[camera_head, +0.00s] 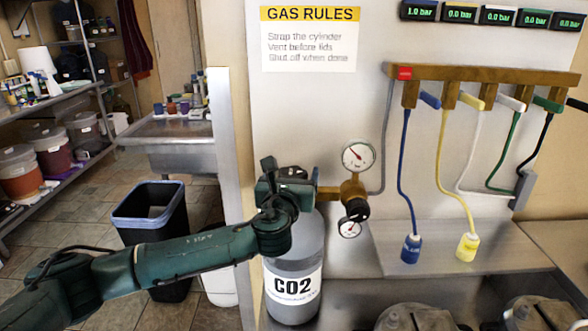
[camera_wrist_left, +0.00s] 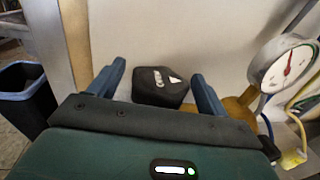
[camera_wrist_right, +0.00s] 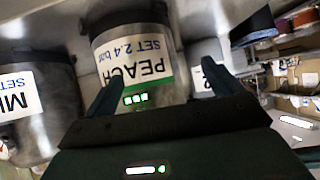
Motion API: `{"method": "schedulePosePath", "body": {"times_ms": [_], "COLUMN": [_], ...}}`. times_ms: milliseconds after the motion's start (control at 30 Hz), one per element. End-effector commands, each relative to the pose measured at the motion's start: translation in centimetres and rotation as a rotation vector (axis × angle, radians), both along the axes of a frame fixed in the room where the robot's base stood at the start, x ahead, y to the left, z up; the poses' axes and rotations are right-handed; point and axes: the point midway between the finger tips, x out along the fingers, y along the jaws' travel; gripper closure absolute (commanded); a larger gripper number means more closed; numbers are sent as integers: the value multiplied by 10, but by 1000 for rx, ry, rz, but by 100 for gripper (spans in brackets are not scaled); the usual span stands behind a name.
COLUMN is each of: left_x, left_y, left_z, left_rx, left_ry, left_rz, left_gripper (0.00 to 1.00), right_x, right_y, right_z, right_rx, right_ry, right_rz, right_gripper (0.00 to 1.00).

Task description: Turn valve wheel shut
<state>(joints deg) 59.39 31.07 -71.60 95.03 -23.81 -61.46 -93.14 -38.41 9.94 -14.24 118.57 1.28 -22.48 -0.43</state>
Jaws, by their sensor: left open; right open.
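The valve wheel (camera_wrist_left: 160,87) is a dark, faceted knob with white marks on top. In the left wrist view it sits between the two blue-green fingers of my left gripper (camera_wrist_left: 157,76), which are open with gaps on both sides. In the head view my left gripper (camera_head: 284,186) is at the top of the grey CO2 cylinder (camera_head: 292,272) and mostly hides the wheel. The brass regulator (camera_head: 353,190) with two gauges stands just right of it. My right gripper (camera_wrist_right: 162,76) is open in front of a metal keg labelled PEACH (camera_wrist_right: 135,50); I see nothing held.
A dark bin (camera_head: 147,215) stands left of the cylinder. The first pressure display (camera_head: 418,10) reads 1.0 bar.

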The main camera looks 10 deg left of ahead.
Motion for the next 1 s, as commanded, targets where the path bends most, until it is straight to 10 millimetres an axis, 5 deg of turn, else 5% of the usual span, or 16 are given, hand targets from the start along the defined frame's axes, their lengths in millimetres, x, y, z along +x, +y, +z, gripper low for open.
{"method": "schedulePosePath", "body": {"times_ms": [500,1000], "left_x": [18,18], "left_y": [1,1], "left_z": [0,0], "left_rx": [0,0], "left_ry": [0,0], "left_rz": [-1,0], "left_gripper": [23,63], "right_x": [3,4], "right_y": [0,0], "right_z": [3,3], "right_rx": [3,3], "right_ry": [-4,-6], "right_rz": [-6,-7], "right_gripper": [9,9]}}
